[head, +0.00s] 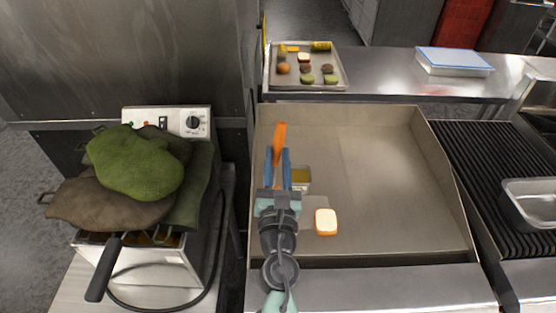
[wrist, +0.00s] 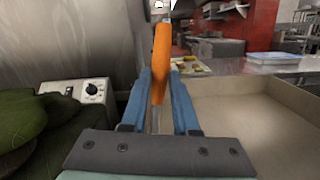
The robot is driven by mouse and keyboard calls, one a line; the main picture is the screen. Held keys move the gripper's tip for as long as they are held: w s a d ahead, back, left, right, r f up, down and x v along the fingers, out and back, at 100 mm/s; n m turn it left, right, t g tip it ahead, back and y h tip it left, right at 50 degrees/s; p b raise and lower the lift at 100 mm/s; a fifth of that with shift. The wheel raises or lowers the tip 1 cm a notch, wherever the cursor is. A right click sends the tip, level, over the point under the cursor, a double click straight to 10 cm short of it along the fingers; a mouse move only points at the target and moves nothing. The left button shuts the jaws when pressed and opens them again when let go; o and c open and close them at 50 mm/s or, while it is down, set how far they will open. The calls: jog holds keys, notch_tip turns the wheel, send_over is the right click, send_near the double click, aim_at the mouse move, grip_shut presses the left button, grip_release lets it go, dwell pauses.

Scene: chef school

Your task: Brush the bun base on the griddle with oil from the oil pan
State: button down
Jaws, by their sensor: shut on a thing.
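My gripper (head: 281,170) is over the left part of the griddle (head: 390,170), shut on an orange-handled tool, seemingly the brush (head: 279,138). In the wrist view the brush's orange handle (wrist: 161,62) stands up between the blue fingers (wrist: 163,90). Its lower end and bristles are hidden. The oil pan (head: 301,174), a small container with yellowish contents, sits just right of my gripper and is partly hidden by it. The bun base (head: 326,221), a pale rounded square with an orange-brown edge, lies on the griddle to the right of my wrist.
A fryer (head: 140,262) with green and brown oven mitts (head: 135,170) on top stands at left. A food tray (head: 306,66) sits on the back counter. A ribbed grill (head: 490,180) with a metal pan (head: 530,203) is at right. Raised walls edge the griddle; its middle and right are clear.

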jog(key=shift+r, duration=0.2)
notch_tip(320, 180, up, 8)
jog(key=p, duration=0.8)
dwell(1.0)
notch_tip(320, 180, down, 8)
jog(key=b, duration=0.8)
jog(key=shift+s+d+f, duration=0.1)
jog(key=shift+s+f, duration=0.15)
jog(key=shift+f, duration=0.15)
jog(key=s+f+n+y, duration=0.1)
jog(key=s+f+y, duration=0.2)
jog(key=s, duration=0.5)
jog(key=s+f+n+y, duration=0.2)
jog(key=s, duration=0.6)
jog(key=shift+f+g+y, duration=0.4)
